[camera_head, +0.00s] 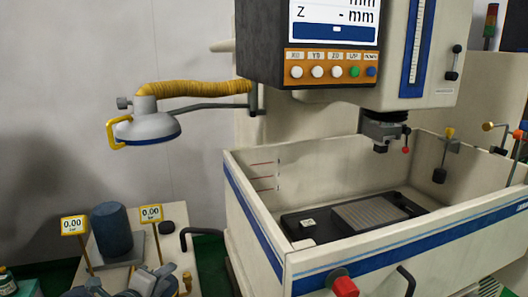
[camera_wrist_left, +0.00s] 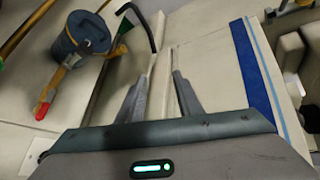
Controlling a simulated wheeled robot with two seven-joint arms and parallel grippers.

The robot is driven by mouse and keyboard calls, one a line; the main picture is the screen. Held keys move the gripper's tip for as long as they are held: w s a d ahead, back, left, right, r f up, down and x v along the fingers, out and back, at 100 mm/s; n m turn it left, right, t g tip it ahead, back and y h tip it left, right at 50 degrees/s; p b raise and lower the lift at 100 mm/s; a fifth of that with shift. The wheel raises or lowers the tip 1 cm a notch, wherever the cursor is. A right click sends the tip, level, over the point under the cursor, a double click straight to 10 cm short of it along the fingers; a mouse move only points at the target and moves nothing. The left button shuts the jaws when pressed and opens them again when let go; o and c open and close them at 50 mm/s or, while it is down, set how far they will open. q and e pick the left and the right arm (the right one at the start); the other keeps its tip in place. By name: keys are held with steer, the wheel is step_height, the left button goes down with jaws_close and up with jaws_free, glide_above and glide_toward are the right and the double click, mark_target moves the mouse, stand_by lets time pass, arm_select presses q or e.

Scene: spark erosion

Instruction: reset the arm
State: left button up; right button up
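My left gripper (camera_wrist_left: 162,66) shows in the left wrist view with its two grey fingers apart and nothing seen between them. Beyond the fingers is the pale outer side of the machine tank (camera_wrist_left: 205,55). My right gripper is in neither view. In the head view, a jointed lamp-like arm with a yellow corrugated hose (camera_head: 195,88) reaches left from the machine. Its white head (camera_head: 152,127) has a yellow handle and hangs clear of the tank.
The blue-striped tank (camera_head: 255,225) fills the right, under the control panel (camera_head: 325,68). At lower left, a blue-grey cylinder (camera_head: 111,230) stands beside yellow-framed 0.00 signs (camera_head: 151,213). The wall area at left is clear.

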arm_select(q)
steer(key=s+d+f+n+g, duration=0.2)
steer(key=s+d+f+n, duration=0.1)
steer(key=s+f+n, duration=0.45)
steer(key=s+f+n+g+y, duration=0.1)
steer(key=s+f+n+g, duration=0.5)
steer(key=s, duration=1)
steer(key=s+f+n+g+y, duration=0.1)
steer(key=s+f+n+g, duration=0.1)
steer(key=s+f+n, duration=1.1)
steer(key=s+f+m+b, duration=0.2)
steer(key=f+m+b, duration=0.15)
steer(key=f, duration=1.35)
steer(key=s+f+m+b, duration=0.2)
steer(key=f+b, duration=0.3)
steer(key=f, duration=1.1)
steer(key=s+a+f+g+b, duration=0.1)
steer(key=s+f+b, duration=0.2)
steer(key=s+f, duration=0.6)
steer(key=s+a+f+g+b, duration=0.1)
steer(key=s+f+b, duration=0.3)
steer(key=s+f, duration=0.5)
step_height(320, 180, down, 8)
steer(key=shift+a+r, duration=0.25)
steer(key=shift+a, duration=0.25)
